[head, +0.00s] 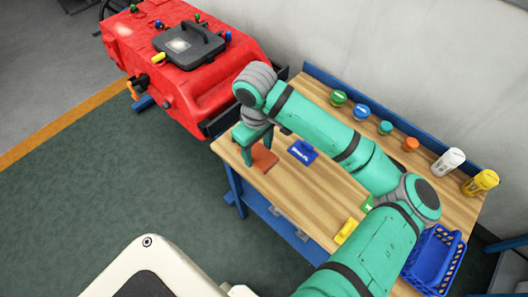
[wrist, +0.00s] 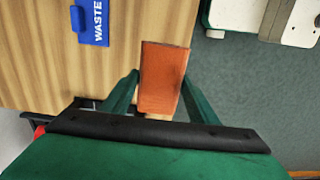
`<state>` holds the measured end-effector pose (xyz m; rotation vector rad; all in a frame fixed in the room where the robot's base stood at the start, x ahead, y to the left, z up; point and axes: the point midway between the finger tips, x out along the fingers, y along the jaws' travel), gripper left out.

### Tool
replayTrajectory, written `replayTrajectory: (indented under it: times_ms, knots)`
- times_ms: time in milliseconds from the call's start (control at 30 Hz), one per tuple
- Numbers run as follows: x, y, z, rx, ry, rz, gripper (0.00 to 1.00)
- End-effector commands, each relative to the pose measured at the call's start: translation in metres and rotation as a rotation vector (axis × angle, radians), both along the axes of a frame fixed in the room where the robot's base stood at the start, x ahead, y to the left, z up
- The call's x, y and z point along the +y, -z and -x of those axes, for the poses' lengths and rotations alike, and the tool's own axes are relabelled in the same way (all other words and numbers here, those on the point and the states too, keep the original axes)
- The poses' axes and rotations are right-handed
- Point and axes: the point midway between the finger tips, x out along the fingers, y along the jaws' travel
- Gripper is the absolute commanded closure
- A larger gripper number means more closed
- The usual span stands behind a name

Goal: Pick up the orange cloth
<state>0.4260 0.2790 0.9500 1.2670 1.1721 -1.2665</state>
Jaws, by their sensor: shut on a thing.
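The orange cloth (head: 264,160) is a flat folded piece near the left end of the wooden workbench in the head view. In the wrist view the cloth (wrist: 163,78) is between the two green fingers of my gripper (wrist: 160,100), close to the bench edge. My gripper (head: 256,150) points down at the cloth and is shut on it. The head view does not show clearly whether the cloth touches the bench top.
The workbench (head: 318,190) carries a blue WASTE tag (head: 303,152), a yellow item (head: 346,231), several colored jars, bottles, and a blue basket (head: 433,258). The red scrubber machine (head: 185,70) stands behind left. Green floor (head: 120,190) is clear at left.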

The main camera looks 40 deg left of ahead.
Motion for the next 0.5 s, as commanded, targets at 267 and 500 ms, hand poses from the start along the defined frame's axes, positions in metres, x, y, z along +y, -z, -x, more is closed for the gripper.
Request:
replayTrajectory:
  times_ms: [267, 500]
  knots:
    - [0.003, -0.045, 0.060, -0.004, -0.007, 0.000, 0.68]
    - [0.005, -0.062, 0.098, -0.003, -0.003, 0.000, 0.68]
